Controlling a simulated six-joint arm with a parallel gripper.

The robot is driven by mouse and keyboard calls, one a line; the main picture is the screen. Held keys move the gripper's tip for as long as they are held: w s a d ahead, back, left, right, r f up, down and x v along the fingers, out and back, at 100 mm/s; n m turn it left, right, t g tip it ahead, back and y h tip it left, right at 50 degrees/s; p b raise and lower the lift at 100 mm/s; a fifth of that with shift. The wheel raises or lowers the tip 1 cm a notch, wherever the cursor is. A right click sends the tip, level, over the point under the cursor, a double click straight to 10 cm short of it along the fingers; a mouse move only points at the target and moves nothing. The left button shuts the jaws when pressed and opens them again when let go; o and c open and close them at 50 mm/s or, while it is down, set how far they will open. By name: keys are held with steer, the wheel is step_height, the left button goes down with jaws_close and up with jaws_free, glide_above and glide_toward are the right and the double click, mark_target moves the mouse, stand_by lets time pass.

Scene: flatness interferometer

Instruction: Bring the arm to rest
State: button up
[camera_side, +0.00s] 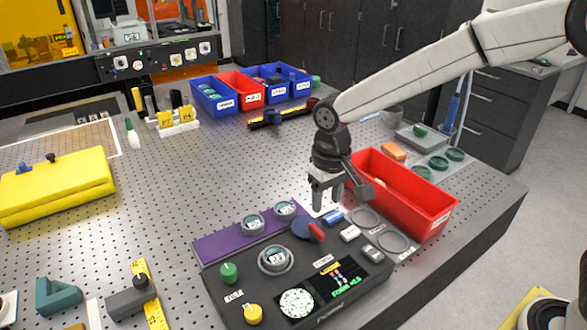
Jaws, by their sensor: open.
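My gripper (326,196) points down with its jaws apart and nothing visible between them. It hangs over the back edge of the dark interferometer console (225,297), left of the red bin. A purple mat (215,243) with two small round pieces lies behind the console. A dark blue disc with a red part (316,232) sits just below my gripper. Whether the fingertips touch anything, I cannot tell.
A red bin (425,213) stands close to the right of my gripper. Blue and red bins (213,101) stand at the back. A yellow case (57,187) lies at left. The middle-left of the perforated table (160,180) is mostly clear; its edge runs along the right.

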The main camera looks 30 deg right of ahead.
steer(key=s+d+f+t, duration=0.2)
steer(key=s+d+f, duration=0.2)
steer(key=s+d, duration=0.8)
steer(key=shift+s+d+f, duration=0.15)
steer(key=shift+s+d, duration=0.15)
steer(key=shift+s, duration=0.55)
